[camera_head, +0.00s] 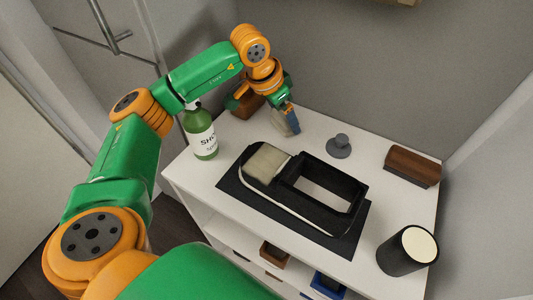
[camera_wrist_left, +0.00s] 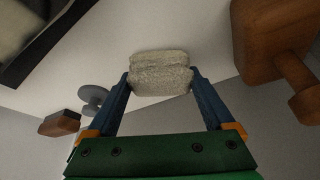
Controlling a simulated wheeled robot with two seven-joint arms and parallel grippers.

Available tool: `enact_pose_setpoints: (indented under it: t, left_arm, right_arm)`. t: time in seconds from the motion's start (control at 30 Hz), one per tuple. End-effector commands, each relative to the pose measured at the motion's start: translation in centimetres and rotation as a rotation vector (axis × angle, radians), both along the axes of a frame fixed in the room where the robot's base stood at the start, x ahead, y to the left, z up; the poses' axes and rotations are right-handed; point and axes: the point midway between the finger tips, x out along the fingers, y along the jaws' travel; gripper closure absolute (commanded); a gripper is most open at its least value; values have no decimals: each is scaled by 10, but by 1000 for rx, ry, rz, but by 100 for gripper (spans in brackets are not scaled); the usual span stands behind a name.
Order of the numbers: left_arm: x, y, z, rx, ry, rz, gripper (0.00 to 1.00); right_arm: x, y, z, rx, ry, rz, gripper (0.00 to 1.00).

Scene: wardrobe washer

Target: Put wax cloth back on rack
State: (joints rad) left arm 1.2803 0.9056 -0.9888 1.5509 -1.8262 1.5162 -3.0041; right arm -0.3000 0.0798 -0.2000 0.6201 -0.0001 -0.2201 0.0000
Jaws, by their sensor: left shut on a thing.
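My left gripper (camera_head: 288,124) reaches down over the back of the white rack top (camera_head: 315,125). In the left wrist view its two blue fingers are shut on a pale, fuzzy wax cloth (camera_wrist_left: 161,73). The cloth is close to the white surface; I cannot tell whether it touches. In the head view the cloth is mostly hidden by the fingers. My right gripper is not in view.
A green spray bottle (camera_head: 201,135) and a brown wooden object (camera_wrist_left: 280,45) stand near the gripper. A grey knob (camera_head: 339,147), brown brush (camera_head: 413,166) and dark cylinder (camera_head: 398,258) stand rightward.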

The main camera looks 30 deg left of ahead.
Motion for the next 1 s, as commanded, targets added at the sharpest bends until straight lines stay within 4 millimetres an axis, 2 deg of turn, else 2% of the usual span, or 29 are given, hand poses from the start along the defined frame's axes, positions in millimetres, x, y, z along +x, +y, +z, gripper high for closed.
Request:
enact_pose_setpoints:
  t: [0.47,0.5,0.53,0.83,1.0]
  left_arm:
    - [0,0,-6,0,-1,0,67]
    - [0,0,-5,0,-1,0,5]
    - [0,0,-5,0,-1,0,0]
    - [0,0,-4,0,-1,0,0]
    - [0,0,5,0,-1,0,0]
  right_arm:
    - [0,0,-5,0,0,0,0]
    - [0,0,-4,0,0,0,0]
    - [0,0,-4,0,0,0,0]
    - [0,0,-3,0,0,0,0]
    - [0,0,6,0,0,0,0]
